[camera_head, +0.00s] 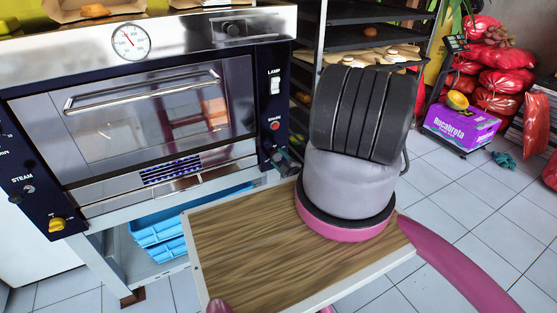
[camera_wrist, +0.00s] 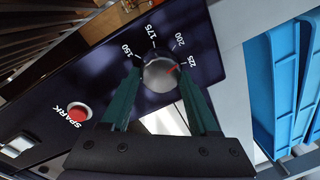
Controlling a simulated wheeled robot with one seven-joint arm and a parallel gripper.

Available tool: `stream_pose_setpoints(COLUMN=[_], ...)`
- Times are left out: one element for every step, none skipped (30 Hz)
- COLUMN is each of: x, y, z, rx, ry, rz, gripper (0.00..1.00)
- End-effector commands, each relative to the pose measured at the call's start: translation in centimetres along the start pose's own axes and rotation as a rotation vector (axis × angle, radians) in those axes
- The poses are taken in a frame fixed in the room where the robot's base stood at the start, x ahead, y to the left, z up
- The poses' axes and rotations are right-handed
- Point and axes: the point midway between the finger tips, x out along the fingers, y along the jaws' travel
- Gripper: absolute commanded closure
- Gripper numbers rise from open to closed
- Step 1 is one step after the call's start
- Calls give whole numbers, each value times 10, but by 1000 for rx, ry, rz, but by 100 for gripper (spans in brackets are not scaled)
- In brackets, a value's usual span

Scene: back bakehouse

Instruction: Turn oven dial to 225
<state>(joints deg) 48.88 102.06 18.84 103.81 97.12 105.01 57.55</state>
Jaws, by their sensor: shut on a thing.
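The oven dial (camera_wrist: 158,75) is a round grey knob on the dark oven panel in the wrist view. The dial's red pointer lies between 200 and that last mark, closer to the last mark. My gripper (camera_wrist: 160,88) has one teal finger on each side of the dial and is shut on it. In the head view my gripper (camera_head: 284,163) is at the lower right of the oven (camera_head: 160,110), and the dial is hidden there.
The red SPARK button (camera_wrist: 77,112) is left of the dial in the wrist view. The LAMP switch (camera_head: 275,85) is above in the head view. Blue crates (camera_head: 165,230) stand below the oven. A tray rack (camera_head: 365,40) stands to its right.

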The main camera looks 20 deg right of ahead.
Motion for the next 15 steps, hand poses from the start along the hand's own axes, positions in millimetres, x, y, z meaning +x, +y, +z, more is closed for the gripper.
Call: stream_pose_setpoints(x=[-1,-1,-1,-1,-1,-1,-1,-1,-1,-1,-1,-1,-1,-1,-1], y=[-1,-1,-1,-1,-1,-1,-1,-1,0,0,0,0,0,0,0], z=[2,2,2,2,2,2,2,2,2,2,2,2,2,2,2], rx=[42,69,105,130,155,188,211,234,263,284,303,327,344,360,379], ry=[1,3,5,7,9,12,14,16,19,21,22,24,25,27,28], rz=[-3,-4,-5,-6,-6,-7,-8,-8,-9,-9,-10,-10,-10,-11,-11], gripper=[94,94,94,94,94,94,94,94,94,94,94,94,94,94,94])
